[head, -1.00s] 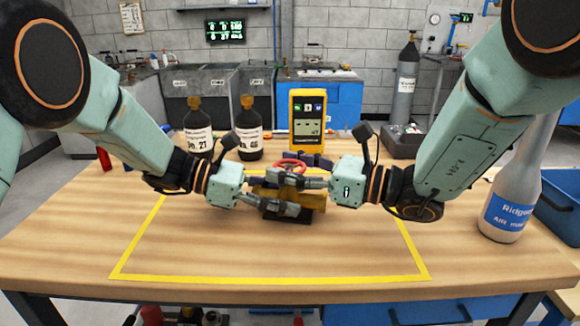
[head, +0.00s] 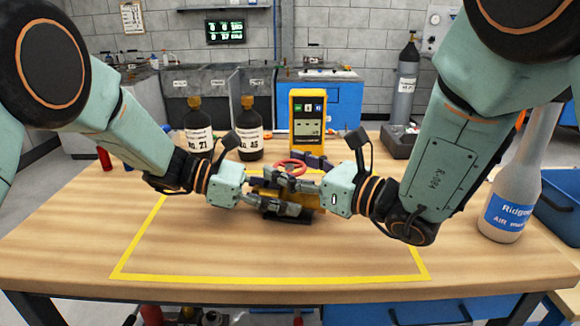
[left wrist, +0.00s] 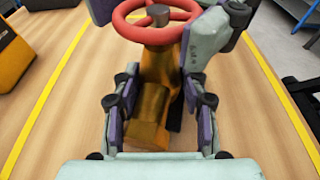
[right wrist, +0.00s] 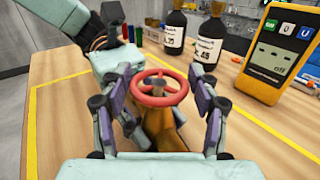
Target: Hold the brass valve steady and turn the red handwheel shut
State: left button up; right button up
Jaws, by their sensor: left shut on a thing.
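The brass valve (head: 310,200) lies on the wooden table inside the yellow outline, partly hidden by my fingers. It shows better in the left wrist view (left wrist: 152,115). My left gripper (head: 284,198) is shut on the valve body, one finger along each side. The red handwheel (head: 291,166) is on top of the valve; the right wrist view shows its rim and hub (right wrist: 159,88). My right gripper (head: 298,180) comes in from the right. Its fingers are apart, one on each side of the handwheel; whether they touch the rim I cannot tell.
A yellow meter (head: 307,120) stands behind the valve, with two dark labelled bottles (head: 199,130) (head: 249,130) to its left. A grey bottle with a blue label (head: 510,190) stands at the right. The table front inside the yellow outline (head: 270,279) is clear.

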jog(key=shift+o, duration=1.4)
jog(key=shift+v, duration=6)
